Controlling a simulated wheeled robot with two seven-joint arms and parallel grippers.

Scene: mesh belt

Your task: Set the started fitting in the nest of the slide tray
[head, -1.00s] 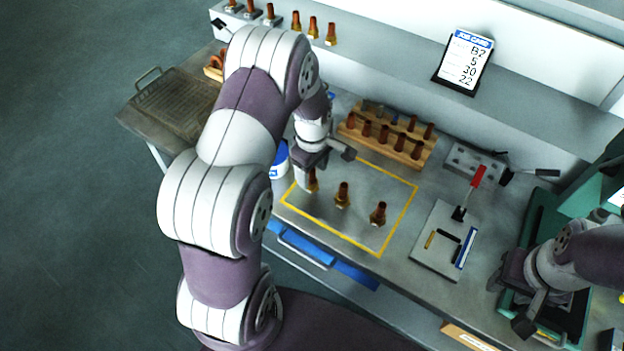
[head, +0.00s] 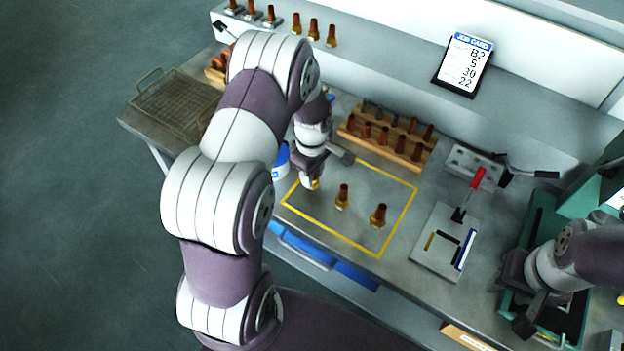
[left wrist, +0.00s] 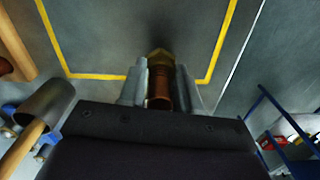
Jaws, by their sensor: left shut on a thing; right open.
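My left gripper (head: 311,183) is shut on a copper-and-brass fitting (head: 316,184) at the left part of the yellow-outlined area. In the left wrist view the fitting (left wrist: 160,88) sits between the two fingers, copper part toward me and brass nut at the far end. I cannot tell whether its nut touches the surface. Two similar fittings, one in the middle (head: 342,197) and one at right (head: 378,216), stand upright inside the outline. My right gripper (head: 514,298) is open over the green-framed fixture (head: 541,222) at right. I cannot clearly identify the slide tray or its nest.
A wooden rack (head: 392,146) with several copper pieces stands behind the outlined area. A wire mesh tray (head: 172,104) is at far left. A blue-handled drawer (head: 305,252) is at the front edge.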

